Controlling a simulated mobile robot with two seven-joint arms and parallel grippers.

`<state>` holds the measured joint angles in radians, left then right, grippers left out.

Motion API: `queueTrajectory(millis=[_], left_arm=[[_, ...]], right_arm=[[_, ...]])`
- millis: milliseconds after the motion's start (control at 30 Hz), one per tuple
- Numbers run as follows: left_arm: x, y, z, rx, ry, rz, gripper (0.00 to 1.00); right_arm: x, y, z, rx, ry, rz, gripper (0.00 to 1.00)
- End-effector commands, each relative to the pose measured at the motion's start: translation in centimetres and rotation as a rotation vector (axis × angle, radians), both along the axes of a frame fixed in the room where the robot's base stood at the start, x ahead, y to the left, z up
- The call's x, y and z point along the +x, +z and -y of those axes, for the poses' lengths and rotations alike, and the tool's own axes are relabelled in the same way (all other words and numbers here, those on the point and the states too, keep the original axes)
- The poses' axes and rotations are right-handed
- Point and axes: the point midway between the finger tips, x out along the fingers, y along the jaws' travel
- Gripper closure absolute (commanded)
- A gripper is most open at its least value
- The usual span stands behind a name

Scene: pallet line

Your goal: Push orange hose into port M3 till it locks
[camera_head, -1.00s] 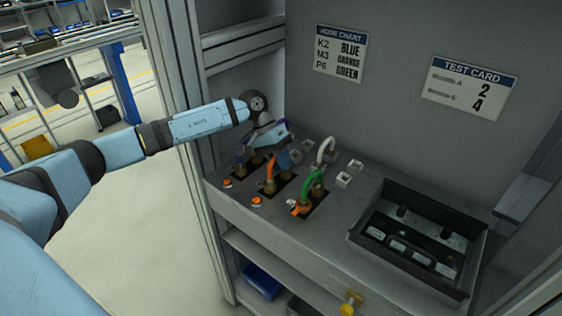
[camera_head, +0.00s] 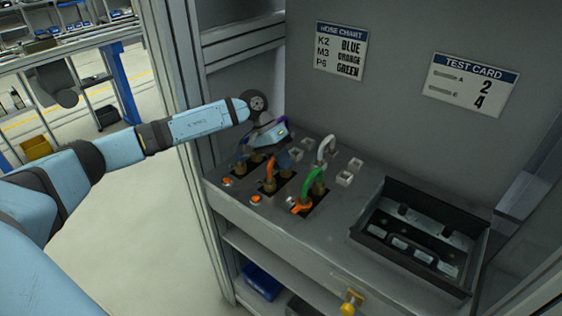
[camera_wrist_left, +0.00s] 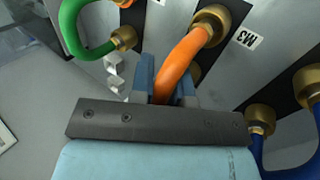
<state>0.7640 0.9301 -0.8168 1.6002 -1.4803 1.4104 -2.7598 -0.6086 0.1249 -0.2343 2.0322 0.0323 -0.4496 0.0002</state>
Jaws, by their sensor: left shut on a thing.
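The orange hose (camera_head: 271,170) stands at the middle port plate on the grey console. In the left wrist view the orange hose (camera_wrist_left: 180,62) runs from between my fingers to a brass fitting (camera_wrist_left: 210,24) beside the M3 label (camera_wrist_left: 244,39). My left gripper (camera_wrist_left: 166,82) is shut on the orange hose, with a blue finger on each side of it. In the head view my left gripper (camera_head: 284,160) is above the ports and partly hides them. Whether the fitting is fully seated cannot be told. My right gripper is not in view.
The green hose (camera_head: 312,180) stands right of the orange one, and blue hoses (camera_wrist_left: 262,145) are close on the other side. A white hose (camera_head: 327,147) is behind. A dark tray (camera_head: 361,229) sits at the right. A hose chart (camera_head: 341,51) and test card (camera_head: 473,84) hang on the wall.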

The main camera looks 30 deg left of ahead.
Motion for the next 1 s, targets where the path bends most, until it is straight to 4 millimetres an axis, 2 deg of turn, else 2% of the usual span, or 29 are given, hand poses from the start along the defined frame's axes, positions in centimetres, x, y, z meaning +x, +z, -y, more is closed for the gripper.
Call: queueTrajectory(millis=[333,367,400,500,1000], left_arm=[[-0.07,-0.28,0.02,0.000,-0.001,-0.003,1.00],[-0.07,-0.28,0.02,0.000,-0.001,-0.003,0.81],[-0.07,-0.28,0.02,0.000,-0.001,-0.003,0.72],[-0.06,-0.26,0.02,0.000,0.000,-0.002,0.54],[-0.05,0.59,0.23,0.000,0.001,-0.001,0.54]], right_arm=[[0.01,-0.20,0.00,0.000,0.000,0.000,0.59],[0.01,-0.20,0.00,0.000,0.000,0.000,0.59],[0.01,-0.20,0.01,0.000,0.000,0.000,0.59],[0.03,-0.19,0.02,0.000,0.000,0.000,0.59],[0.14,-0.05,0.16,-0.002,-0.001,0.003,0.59]])
